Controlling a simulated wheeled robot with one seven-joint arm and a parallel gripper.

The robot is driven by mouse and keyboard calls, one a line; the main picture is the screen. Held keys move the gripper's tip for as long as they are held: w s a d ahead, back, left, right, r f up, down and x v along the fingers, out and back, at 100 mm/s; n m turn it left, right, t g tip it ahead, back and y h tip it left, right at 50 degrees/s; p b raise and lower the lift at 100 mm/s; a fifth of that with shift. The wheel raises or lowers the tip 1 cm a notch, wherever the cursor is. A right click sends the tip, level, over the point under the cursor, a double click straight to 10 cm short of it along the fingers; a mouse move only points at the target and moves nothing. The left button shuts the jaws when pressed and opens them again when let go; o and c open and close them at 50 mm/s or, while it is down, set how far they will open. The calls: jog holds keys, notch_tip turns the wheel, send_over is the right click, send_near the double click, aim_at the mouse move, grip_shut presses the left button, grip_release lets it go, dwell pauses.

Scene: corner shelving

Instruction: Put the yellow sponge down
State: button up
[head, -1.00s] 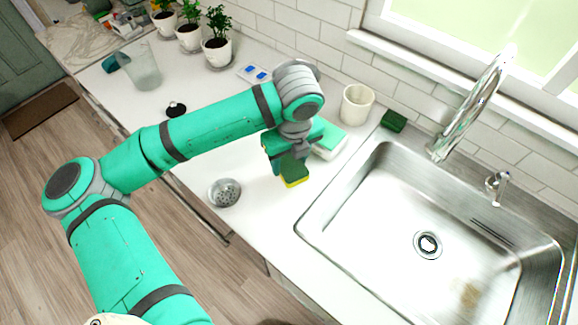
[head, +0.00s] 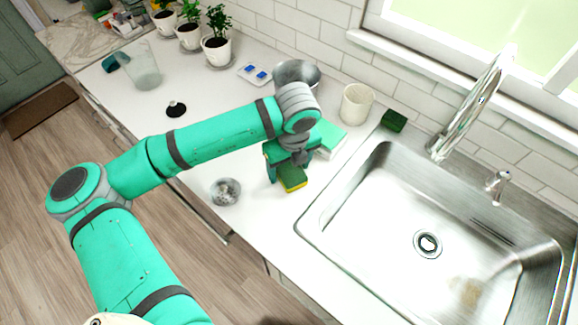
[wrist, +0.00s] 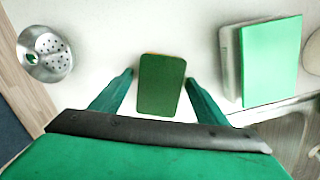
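The yellow sponge (head: 292,178) lies on the white counter left of the sink, its dark green side up and a thin yellow edge showing. In the wrist view the sponge (wrist: 161,86) sits between the two fingers of my gripper (wrist: 160,77). The fingers are spread, with a narrow gap at the sponge's left side and little or none at its right. In the head view my gripper (head: 290,164) is low over the sponge, and part of it is hidden by my wrist.
A sink strainer (head: 226,191) stands to the left. A mint-green box-like item (head: 329,139), a white cup (head: 356,103) and a metal bowl (head: 297,73) are behind. Another green sponge (head: 393,121) lies by the sink (head: 350,190). Counter in front of the sponge is clear.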

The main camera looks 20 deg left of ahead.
aim_at(291, 173)
notch_tip(291, 173, up, 12)
jog(key=s+d, duration=0.1)
jog(key=shift+r, duration=0.2)
dwell(0.3)
dwell(0.5)
